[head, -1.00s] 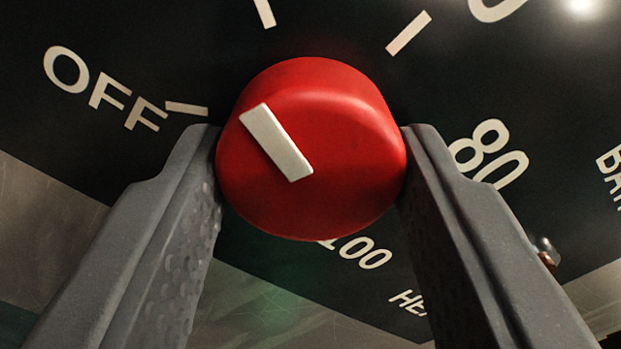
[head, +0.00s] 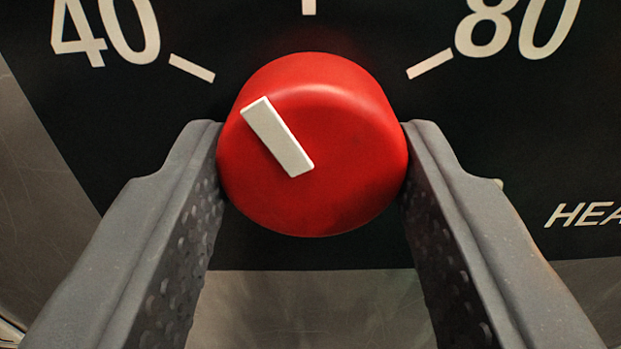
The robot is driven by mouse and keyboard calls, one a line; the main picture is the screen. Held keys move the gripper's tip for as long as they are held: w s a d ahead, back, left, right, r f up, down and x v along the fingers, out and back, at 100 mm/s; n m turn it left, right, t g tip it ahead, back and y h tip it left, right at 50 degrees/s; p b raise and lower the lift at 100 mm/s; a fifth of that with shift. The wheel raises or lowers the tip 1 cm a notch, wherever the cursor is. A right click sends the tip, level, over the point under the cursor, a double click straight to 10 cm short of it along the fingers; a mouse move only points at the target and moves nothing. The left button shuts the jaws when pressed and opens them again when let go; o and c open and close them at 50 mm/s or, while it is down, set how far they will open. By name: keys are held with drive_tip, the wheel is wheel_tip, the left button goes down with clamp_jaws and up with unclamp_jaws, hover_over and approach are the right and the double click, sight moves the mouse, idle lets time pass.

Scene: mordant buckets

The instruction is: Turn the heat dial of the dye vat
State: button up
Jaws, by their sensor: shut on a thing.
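The heat dial (head: 340,200) is a red round knob with a raised white pointer bar, on a black panel (head: 300,252) with white marks. My gripper (head: 312,150) is shut on the dial, one grey finger against its left side and one against its right. The pointer bar (head: 277,136) slants to the upper left, between the tick beside "40" (head: 192,68) and the tick straight above the dial (head: 309,6). Another tick beside "80" (head: 430,64) is at the upper right. The rest of the scale is out of view or hidden.
Cut-off lettering "HEA" (head: 585,214) stands on the panel at the right. A dull grey metal surface (head: 310,305) shows below the panel and along its left edge. Nothing else stands close to the dial in view.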

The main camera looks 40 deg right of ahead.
drive_tip(key=m+b, duration=0.2)
drive_tip(key=m, duration=0.3)
drive_tip(key=shift+f, duration=0.1)
drive_tip(key=shift+m+b, duration=0.3)
drive_tip(key=shift+m, duration=0.1)
drive_tip(key=o, duration=1)
drive_tip(key=shift+c, duration=0.2)
drive_tip(key=p+v, duration=0.2)
drive_tip(key=v, duration=1.1)
drive_tip(key=shift+s+a+p, duration=0.3)
drive_tip(key=shift+p, duration=0.05)
